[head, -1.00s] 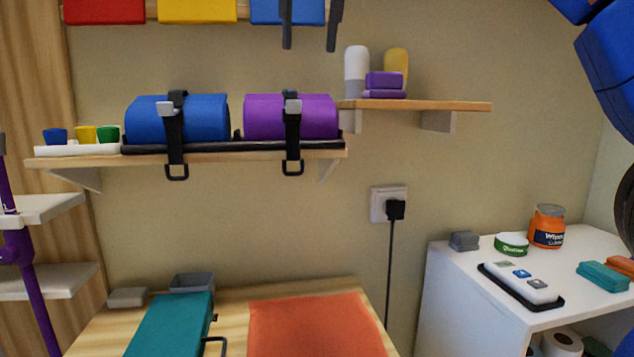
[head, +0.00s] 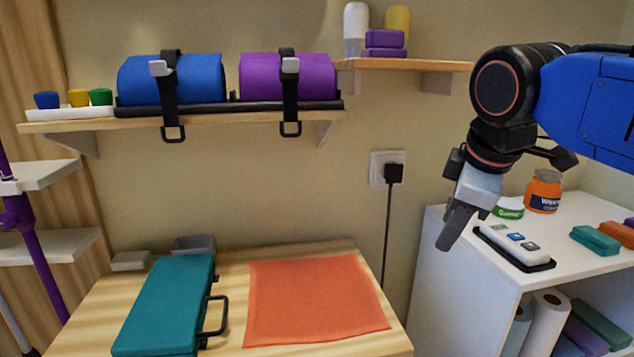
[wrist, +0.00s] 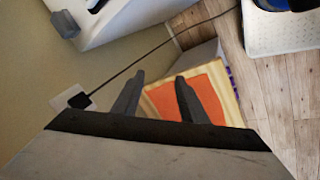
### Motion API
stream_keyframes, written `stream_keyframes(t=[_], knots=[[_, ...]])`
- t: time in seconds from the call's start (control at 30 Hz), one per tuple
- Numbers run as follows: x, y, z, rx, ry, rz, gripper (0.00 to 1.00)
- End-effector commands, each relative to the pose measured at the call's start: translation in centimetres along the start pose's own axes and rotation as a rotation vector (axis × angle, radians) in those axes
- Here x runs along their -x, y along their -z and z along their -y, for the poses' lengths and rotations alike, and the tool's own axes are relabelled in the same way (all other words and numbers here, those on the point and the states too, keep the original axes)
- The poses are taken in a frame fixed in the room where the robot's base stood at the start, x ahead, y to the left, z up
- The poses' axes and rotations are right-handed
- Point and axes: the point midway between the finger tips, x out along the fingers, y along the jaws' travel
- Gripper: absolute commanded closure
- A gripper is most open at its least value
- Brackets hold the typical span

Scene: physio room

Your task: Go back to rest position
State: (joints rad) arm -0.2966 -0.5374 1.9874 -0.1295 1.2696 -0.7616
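My gripper (head: 452,232) hangs in the air at the right in the head view, pointing down and slightly left, in front of the white cabinet (head: 450,290). In the wrist view my gripper (wrist: 157,92) shows two dark fingers apart, with nothing between them. Beyond the fingers lies the orange cloth (wrist: 190,98) on the wooden table, well away from them. The orange cloth (head: 312,300) lies flat on the table in the head view.
A teal case (head: 165,305) lies on the wooden table (head: 230,340). A wall shelf (head: 200,121) holds strapped blue and purple rolls. A plugged cable (head: 388,230) hangs from the wall.

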Motion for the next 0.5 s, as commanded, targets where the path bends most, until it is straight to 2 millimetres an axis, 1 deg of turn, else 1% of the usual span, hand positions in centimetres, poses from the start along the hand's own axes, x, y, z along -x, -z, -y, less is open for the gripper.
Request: stream_keyframes(t=[0.03,0.1,0.17,0.2,0.3,0.4,0.5], knots=[[-2.0,-2.3,1.4,-0.12,0.004,0.007,0.61],[-4.7,-4.8,3.3,-0.291,0.009,0.011,0.61],[-7.0,-6.9,5.0,-0.44,0.012,0.014,0.61],[-8.4,-8.3,6.2,-0.536,0.013,0.016,0.61],[-11.7,-11.1,9.1,-0.751,0.014,0.02,0.61],[-14.1,-13.2,11.4,-0.913,0.014,0.023,0.61],[-15.7,-14.4,12.8,-1.015,0.014,0.025,0.61]])
